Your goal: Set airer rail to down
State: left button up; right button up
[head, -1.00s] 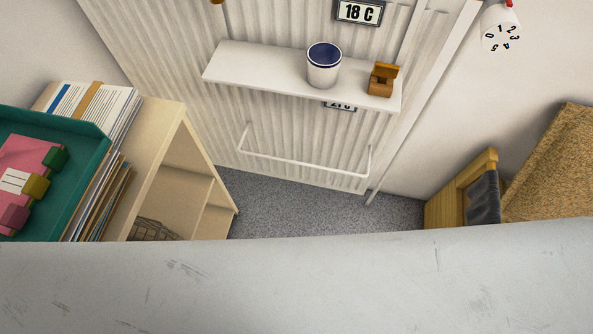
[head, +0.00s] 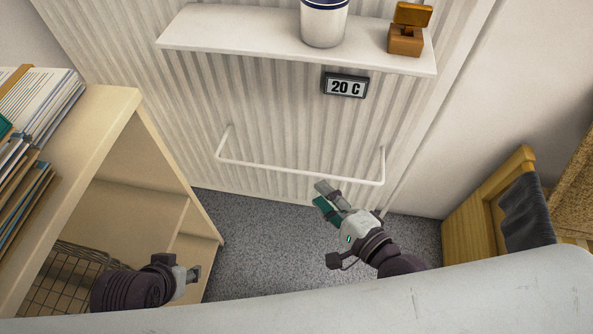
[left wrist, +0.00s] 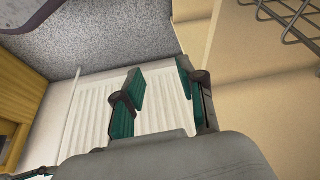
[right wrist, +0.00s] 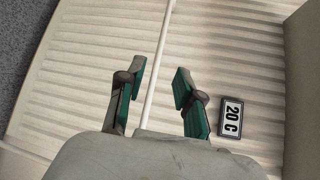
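The airer rail is a thin white bar (head: 290,172) on two side arms, standing out from the lower part of a white ribbed panel (head: 270,105). My right gripper (head: 327,197) is just below the right half of the bar in the head view. In the right wrist view the bar (right wrist: 159,65) runs between the open fingers of the right gripper (right wrist: 160,80); I see no finger touching it. My left gripper (head: 194,273) is away from the rail, by the shelf unit. It is open and empty in the left wrist view (left wrist: 160,80).
A white shelf (head: 250,38) above the rail holds a white cup (head: 324,25) and a small wooden box (head: 405,40). A "20 C" display (head: 345,86) hangs under it. A wooden shelf unit (head: 110,130) stands left, a chair (head: 485,205) right. Grey carpet (head: 260,235) lies between.

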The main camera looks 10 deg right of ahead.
aim_at(297, 172)
jog(key=b+x, duration=0.1)
jog(key=x, duration=0.8)
jog(key=shift+w+a+f, duration=0.1)
jog(key=shift+f, duration=0.05)
jog(key=shift+w+a, duration=0.15)
jog(key=shift+w, duration=0.15)
pick_arm(q)
jog(key=w+d+r+t+h, duration=0.1)
jog(key=w+d+r+t, duration=0.1)
jog(key=w, duration=0.4)
jog(key=shift+w+r+t, duration=0.2)
jog(key=shift+t, duration=0.6)
pick_arm(e)
grip_shut()
